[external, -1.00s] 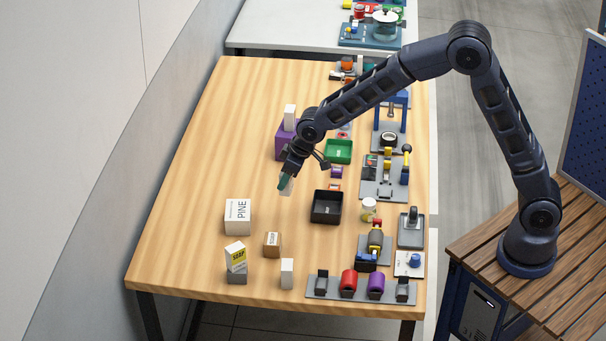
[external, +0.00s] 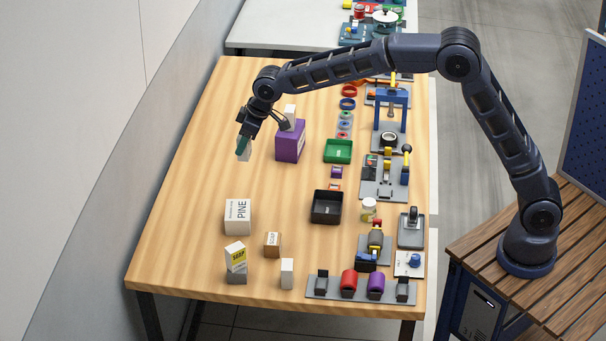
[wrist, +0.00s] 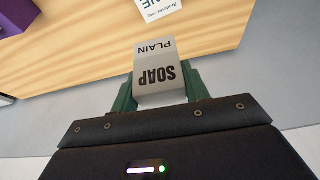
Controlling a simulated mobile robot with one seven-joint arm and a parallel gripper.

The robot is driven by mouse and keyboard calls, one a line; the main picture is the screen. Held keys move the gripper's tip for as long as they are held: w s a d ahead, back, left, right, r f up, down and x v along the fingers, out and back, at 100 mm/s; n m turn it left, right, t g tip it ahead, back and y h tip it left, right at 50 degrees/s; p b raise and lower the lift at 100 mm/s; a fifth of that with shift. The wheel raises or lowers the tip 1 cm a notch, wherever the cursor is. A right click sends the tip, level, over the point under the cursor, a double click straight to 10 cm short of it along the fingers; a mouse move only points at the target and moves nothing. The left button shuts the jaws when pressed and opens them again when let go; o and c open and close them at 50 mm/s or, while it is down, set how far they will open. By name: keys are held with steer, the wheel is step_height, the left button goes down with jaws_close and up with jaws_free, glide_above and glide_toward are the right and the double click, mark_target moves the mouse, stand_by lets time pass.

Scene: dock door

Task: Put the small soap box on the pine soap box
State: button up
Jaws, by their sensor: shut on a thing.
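My gripper (external: 243,148) is shut on a small pale grey soap box and holds it over the back left of the wooden table. In the wrist view the held small soap box (wrist: 157,85) reads "SOAP PLAIN" and sits between the green fingers. The pine soap box (external: 238,217) is a white box marked "PINE", standing on the table's left part, nearer the front than my gripper. Part of it shows at the top of the wrist view (wrist: 161,9). Its top looks bare.
A purple box (external: 289,147) with a white box on it stands right of my gripper. A brown soap box (external: 272,244), a yellow-and-white soap box (external: 236,256) on a grey block and a white box (external: 287,273) stand near the front. A black tray (external: 327,207) is mid-table.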

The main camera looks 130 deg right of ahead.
steer(key=w+d+r, duration=0.1)
steer(key=w, duration=0.1)
glide_above(237, 209)
step_height(237, 209, down, 20)
steer(key=shift+a+r, duration=0.1)
steer(key=shift+r, duration=0.1)
stand_by(0.4)
steer(key=o, duration=1)
steer(key=shift+f, duration=0.1)
steer(key=v, duration=1.2)
steer(key=shift+s, duration=0.1)
